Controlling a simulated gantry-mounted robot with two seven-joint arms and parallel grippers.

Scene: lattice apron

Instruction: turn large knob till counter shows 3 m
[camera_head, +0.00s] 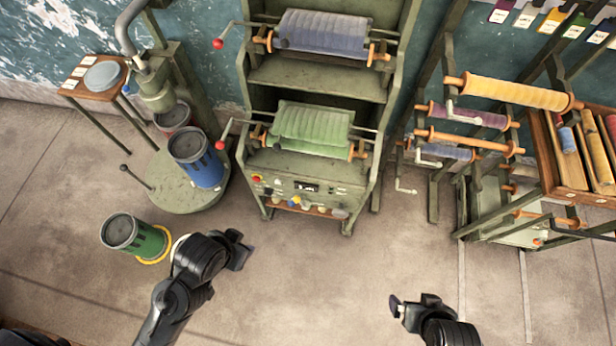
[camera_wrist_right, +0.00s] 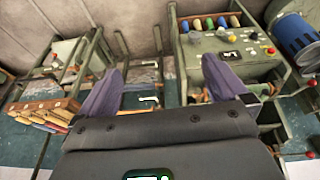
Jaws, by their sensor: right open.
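The green winding machine (camera_head: 308,170) stands at the centre with a control panel on its front. A dark counter window (camera_head: 306,187) sits mid-panel; its digits are too small to read. It also shows in the right wrist view (camera_wrist_right: 230,55). A red knob or button (camera_head: 257,179) is at the panel's left end, with small pale controls on the panel. I cannot tell which one is the large knob. My right gripper (camera_head: 411,303) is open and empty, in front and to the right of the machine. My left gripper (camera_head: 243,250) is in front and to the left, apart from the panel.
A green bin (camera_head: 134,237) stands on the floor by my left arm. A blue bin (camera_head: 195,158) stands on a round green base. A rack of spools (camera_head: 515,93) stands at right. A red-tipped crank (camera_head: 221,145) juts left. The floor before the machine is clear.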

